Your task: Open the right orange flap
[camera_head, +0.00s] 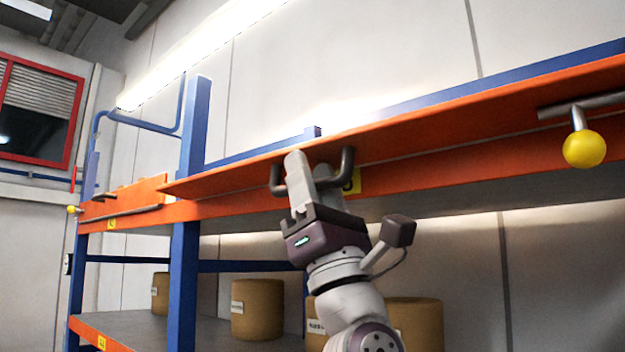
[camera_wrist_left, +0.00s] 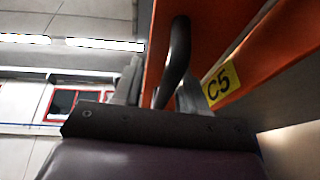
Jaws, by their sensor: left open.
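The long orange flap (camera_head: 450,120) runs along the rack's upper front, from beside the blue post to the right picture edge. It juts out at an angle above an orange beam. A dark U-shaped handle (camera_head: 347,165) is on it, near a yellow label. My left gripper (camera_head: 309,168) is open at this handle, fingers pointing up. In the left wrist view the handle (camera_wrist_left: 177,60) passes between the two fingers of the gripper (camera_wrist_left: 158,88), close to the right finger; I cannot tell whether they touch. The flap (camera_wrist_left: 200,45) fills the upper right there. My right gripper is not seen.
A yellow ball knob (camera_head: 584,149) on a grey rod sticks out at the right. A blue post (camera_head: 187,240) stands left of my arm. A shorter orange panel (camera_head: 125,200) is further left. Brown rolls (camera_head: 257,309) stand on the lower shelf (camera_head: 150,326).

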